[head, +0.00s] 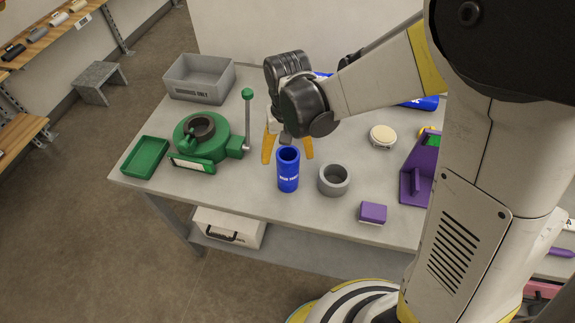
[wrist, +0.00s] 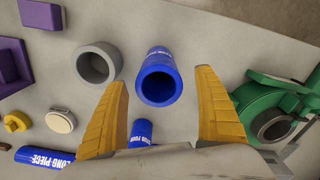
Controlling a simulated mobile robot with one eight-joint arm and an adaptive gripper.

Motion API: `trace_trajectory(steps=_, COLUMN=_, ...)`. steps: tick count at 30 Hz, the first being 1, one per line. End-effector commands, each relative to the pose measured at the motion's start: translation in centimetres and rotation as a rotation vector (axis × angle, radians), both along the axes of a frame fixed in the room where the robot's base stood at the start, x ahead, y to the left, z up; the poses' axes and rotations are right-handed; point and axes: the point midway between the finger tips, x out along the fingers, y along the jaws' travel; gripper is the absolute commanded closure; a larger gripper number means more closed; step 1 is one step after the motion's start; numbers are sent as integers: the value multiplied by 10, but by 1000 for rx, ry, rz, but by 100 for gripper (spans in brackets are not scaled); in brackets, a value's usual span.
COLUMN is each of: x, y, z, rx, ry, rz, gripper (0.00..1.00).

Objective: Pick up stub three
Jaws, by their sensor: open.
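A blue stub (head: 288,173) stands upright near the middle of the table, open end up, with white lettering too small to read surely. It also shows in the wrist view (wrist: 157,80). My gripper (head: 288,150) is open and empty, fingers pointing down, just behind the stub in the head view. In the wrist view its two orange fingers (wrist: 162,80) are spread wide, one on each side of the stub's near part, not visibly touching it. A second blue piece (wrist: 140,132) shows between the fingers, partly hidden by the gripper; its lettering is unclear.
A grey ring (head: 334,180) stands close right of the stub. A purple block (head: 373,213), purple fixture (head: 418,172), and pale disc (head: 383,136) lie further right. A green clamp (head: 205,138), green tray (head: 146,157) and grey bin (head: 200,80) are left. A blue long piece (wrist: 45,158) lies behind.

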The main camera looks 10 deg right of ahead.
Motion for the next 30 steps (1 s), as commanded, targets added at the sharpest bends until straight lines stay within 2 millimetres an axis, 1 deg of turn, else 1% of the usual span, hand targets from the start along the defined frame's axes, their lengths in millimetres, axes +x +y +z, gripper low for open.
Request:
trace_trajectory(steps=1, x=1, y=-2, z=-11, rx=0, ry=0, rz=-1, gripper=19)
trace_trajectory(steps=3, x=1, y=-1, z=-20, rx=0, ry=0, rz=1, gripper=19)
trace_trajectory(steps=5, x=1, y=-1, z=-26, rx=0, ry=0, rz=1, gripper=19)
trace_trajectory(steps=7, x=1, y=-1, z=-29, rx=0, ry=0, rz=1, gripper=19)
trace_trajectory(steps=13, x=1, y=-1, z=-28, rx=0, ry=0, rz=1, gripper=19)
trace_trajectory(steps=14, x=1, y=-1, z=-28, rx=0, ry=0, rz=1, gripper=24)
trace_trajectory(steps=15, x=1, y=-1, z=-28, rx=0, ry=0, rz=1, gripper=36)
trace_trajectory(steps=17, x=1, y=-1, z=-28, rx=0, ry=0, rz=1, gripper=55)
trace_trajectory(steps=18, x=1, y=-1, z=-28, rx=0, ry=0, rz=1, gripper=67)
trace_trajectory(steps=19, x=1, y=-1, z=-28, rx=0, ry=0, rz=1, gripper=76)
trace_trajectory(steps=20, x=1, y=-1, z=-28, rx=0, ry=0, rz=1, gripper=83)
trace_trajectory(steps=27, x=1, y=-1, z=-28, rx=0, ry=0, rz=1, gripper=83)
trace_trajectory(steps=30, x=1, y=-1, z=-24, rx=0, ry=0, rz=1, gripper=83)
